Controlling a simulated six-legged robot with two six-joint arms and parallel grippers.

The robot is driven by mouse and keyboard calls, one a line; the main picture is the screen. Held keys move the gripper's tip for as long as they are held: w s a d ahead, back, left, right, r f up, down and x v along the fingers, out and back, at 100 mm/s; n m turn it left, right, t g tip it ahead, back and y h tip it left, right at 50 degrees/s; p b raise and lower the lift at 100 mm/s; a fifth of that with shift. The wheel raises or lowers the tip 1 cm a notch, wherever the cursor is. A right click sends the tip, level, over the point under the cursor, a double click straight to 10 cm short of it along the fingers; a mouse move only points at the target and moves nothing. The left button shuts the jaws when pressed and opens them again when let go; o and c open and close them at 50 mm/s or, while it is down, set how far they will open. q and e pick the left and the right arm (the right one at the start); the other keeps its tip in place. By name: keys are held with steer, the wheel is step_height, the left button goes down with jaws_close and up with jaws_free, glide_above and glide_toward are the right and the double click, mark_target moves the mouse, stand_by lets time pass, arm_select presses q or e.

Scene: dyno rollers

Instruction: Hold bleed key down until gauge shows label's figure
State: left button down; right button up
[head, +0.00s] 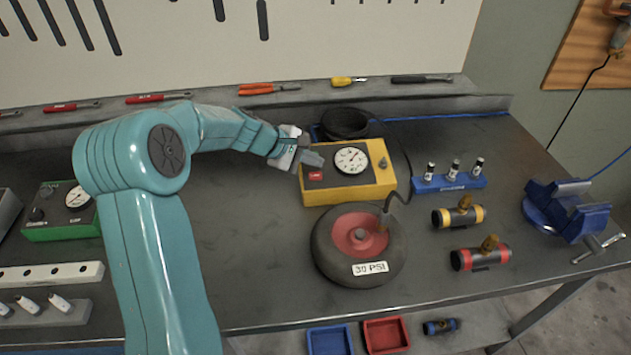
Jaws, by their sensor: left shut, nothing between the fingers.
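The yellow inflator box (372,190) stands on the bench. Its round white gauge (352,160) faces up with a dark needle, too small to read exactly. A red key (315,176) sits at the left of its top panel; its lettering is unreadable. The label (370,267) on the black tyre (330,255) with a red hub reads "30 PSI". My left gripper (314,159) is shut and empty, at the box's upper left edge, just behind the red key in the picture. I cannot tell whether it touches the panel. My right gripper is not in view.
A dark hose (399,174) runs from the box to the tyre. A blue rack of small bottles (449,183), yellow and red banded cylinders (458,217) and a blue vise (567,210) stand right. A green gauge box (62,212) stands left. A black bowl-like ring (345,123) is behind.

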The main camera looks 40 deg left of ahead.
mark_target(312, 179)
arm_select(q)
steer(key=shift+w+a+f+b, duration=0.15)
steer(key=shift+f+b, duration=0.25)
steer(key=shift+f, duration=0.35)
steer(key=shift+w+a+f+b, duration=0.1)
steer(key=shift+f+b, duration=0.3)
steer(key=shift+f, duration=0.3)
stand_by(0.8)
steer(key=shift+f+b, duration=0.45)
steer(key=shift+a+f+b, duration=0.1)
steer(key=shift+f+b, duration=0.2)
steer(key=shift+f, duration=0.05)
stand_by(4.9)
